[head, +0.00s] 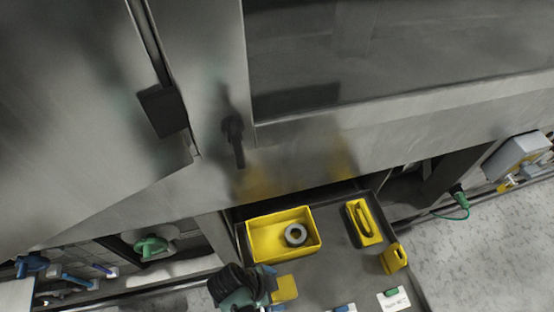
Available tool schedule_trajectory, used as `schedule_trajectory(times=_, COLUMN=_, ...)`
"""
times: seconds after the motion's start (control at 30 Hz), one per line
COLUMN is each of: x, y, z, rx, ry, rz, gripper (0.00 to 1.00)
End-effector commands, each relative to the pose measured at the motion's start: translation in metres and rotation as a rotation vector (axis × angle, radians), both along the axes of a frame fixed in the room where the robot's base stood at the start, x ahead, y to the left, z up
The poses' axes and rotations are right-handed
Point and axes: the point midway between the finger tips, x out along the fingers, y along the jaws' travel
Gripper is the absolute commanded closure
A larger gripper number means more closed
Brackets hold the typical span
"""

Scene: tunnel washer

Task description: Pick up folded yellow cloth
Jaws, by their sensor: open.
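A small flat yellow square (285,288) lies on the grey tray (325,265) near its left front. It looks like the folded yellow cloth, though it is too small to see any folds. A dark, ribbed, rounded thing with a teal part (239,290) stands close to its left and overlaps the tray's left edge. I cannot make out my gripper anywhere in this view.
A yellow box (265,252) holding a grey ring (296,235) sits behind the square. A yellow handled item (364,222), a smaller yellow item (394,258) and a white card (393,299) are on the right. The large grey machine (200,190) rises behind the tray.

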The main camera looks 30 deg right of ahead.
Motion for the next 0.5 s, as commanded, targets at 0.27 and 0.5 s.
schedule_trajectory(times=0.27, x=-0.0001, y=0.0001, z=-0.0013, rx=0.000, ry=0.000, rz=0.000, gripper=0.00)
schedule_trajectory(times=0.5, x=-0.0001, y=0.0001, z=-0.0047, rx=0.000, ry=0.000, rz=0.000, gripper=0.00)
